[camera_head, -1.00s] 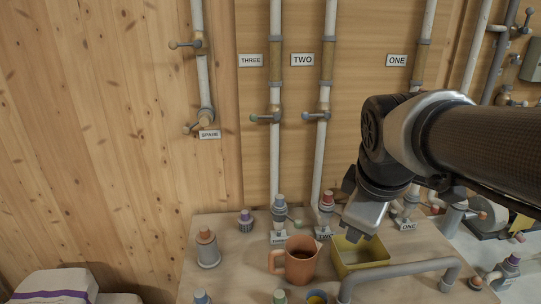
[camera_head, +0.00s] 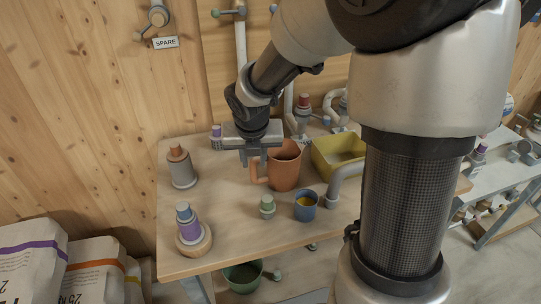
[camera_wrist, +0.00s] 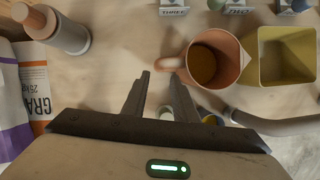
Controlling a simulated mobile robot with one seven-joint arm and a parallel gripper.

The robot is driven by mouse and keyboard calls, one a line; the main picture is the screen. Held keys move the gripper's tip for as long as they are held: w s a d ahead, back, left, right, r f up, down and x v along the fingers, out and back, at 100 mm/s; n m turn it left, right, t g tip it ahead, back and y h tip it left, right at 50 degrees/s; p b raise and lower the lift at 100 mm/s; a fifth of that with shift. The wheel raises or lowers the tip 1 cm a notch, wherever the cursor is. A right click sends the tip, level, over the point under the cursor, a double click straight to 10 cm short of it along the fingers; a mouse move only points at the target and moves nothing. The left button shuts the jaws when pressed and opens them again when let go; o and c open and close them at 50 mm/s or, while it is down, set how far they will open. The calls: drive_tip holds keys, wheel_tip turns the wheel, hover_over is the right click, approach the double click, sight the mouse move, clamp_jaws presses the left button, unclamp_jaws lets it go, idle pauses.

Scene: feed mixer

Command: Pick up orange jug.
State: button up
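The orange jug (camera_head: 285,168) stands upright on the wooden table, its handle (camera_head: 256,172) pointing left. In the wrist view, the jug (camera_wrist: 228,62) shows from above with dark orange-brown contents, and its handle reaches left just beyond my fingertips. My gripper (camera_head: 254,158) is over the table at the jug's left, by the handle. In the wrist view, my gripper (camera_wrist: 162,75) is open with nothing between the fingers, and the handle lies ahead of the gap, nearer the right finger. Whether a finger touches the handle I cannot tell.
A yellow bin (camera_head: 322,163) stands right of the jug, with a grey pipe (camera_head: 338,184) in front. A blue cup (camera_head: 305,207) and green-topped bottle (camera_head: 267,206) stand nearer. The table between is bare.

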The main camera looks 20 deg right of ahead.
sight(253, 175)
drive_tip(key=b+x, duration=0.1)
drive_tip(key=x, duration=0.4)
drive_tip(key=shift+w+f+b, duration=0.1)
drive_tip(key=shift+f+b, duration=0.25)
drive_tip(key=shift+b, duration=0.05)
drive_tip(key=b+x, duration=0.1)
drive_tip(key=x, duration=0.1)
drive_tip(key=b+x, duration=0.1)
drive_tip(key=x, duration=0.2)
drive_tip(key=shift+a+f, duration=0.15)
drive_tip(key=shift+a, duration=0.05)
drive_tip(key=shift+c, duration=0.2)
clamp_jaws()
